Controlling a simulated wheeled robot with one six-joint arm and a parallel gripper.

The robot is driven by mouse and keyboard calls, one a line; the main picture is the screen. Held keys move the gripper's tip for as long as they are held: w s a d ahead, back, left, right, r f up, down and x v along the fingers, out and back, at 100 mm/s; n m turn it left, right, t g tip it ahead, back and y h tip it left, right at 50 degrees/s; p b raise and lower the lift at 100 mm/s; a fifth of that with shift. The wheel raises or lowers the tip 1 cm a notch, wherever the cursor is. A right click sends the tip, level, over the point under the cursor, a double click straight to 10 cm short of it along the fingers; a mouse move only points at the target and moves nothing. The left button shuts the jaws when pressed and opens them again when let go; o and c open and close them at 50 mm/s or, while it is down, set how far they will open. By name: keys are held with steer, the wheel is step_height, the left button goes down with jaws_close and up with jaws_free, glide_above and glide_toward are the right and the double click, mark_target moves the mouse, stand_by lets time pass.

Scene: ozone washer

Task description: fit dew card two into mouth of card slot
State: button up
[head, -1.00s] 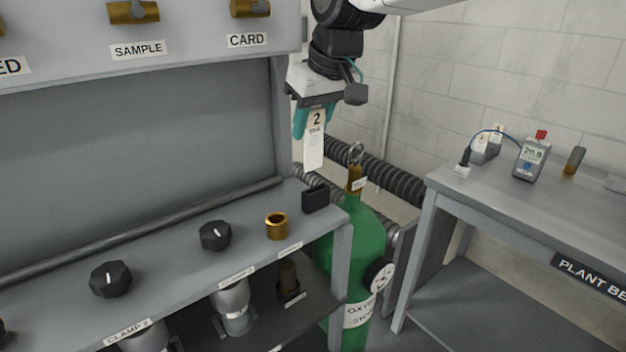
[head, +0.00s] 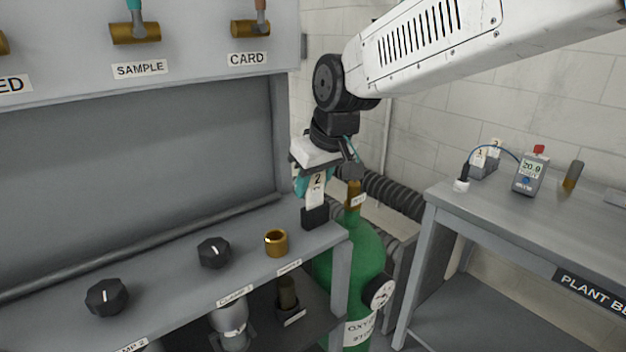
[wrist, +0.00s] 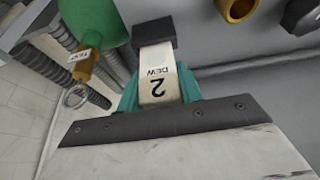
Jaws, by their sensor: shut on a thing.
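Dew card two (head: 316,190) is a white card marked "2" and "DEW". It hangs upright from my gripper (head: 314,182), whose teal fingers are shut on its upper part. The black card slot (head: 315,217) stands on the shelf's right end, right under the card. In the head view the card's lower end meets the slot's top. In the wrist view the card (wrist: 158,75) runs up to the dark slot (wrist: 153,32), and its far end is hidden there. I cannot tell how deep it sits in the mouth.
A green oxygen cylinder (head: 353,262) with a brass valve (head: 353,193) stands just right of the slot. A brass ring (head: 276,243) and black knobs (head: 214,252) sit left on the shelf. A bench (head: 520,215) with a meter (head: 529,172) is at the right.

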steer(key=o, duration=1.2)
steer(key=shift+o, duration=0.2)
steer(key=v, duration=1.2)
steer(key=shift+r, duration=0.25)
steer(key=s+d+f+m+h, duration=0.1)
steer(key=s+d+f+m, duration=0.1)
steer(key=s+d+f, duration=0.2)
steer(key=s+d+f+m+g, duration=0.1)
steer(key=s+d+f+m, duration=0.1)
steer(key=s+d+f, duration=0.3)
steer(key=s+d+f+m+g+h, duration=0.1)
steer(key=s+d+f, duration=0.4)
steer(key=s+d, duration=0.6)
steer(key=s+m, duration=0.1)
steer(key=s, duration=0.2)
steer(key=shift+s+d+m+h, duration=0.15)
steer(key=shift+s+m+h, duration=0.15)
steer(key=shift+m, duration=0.1)
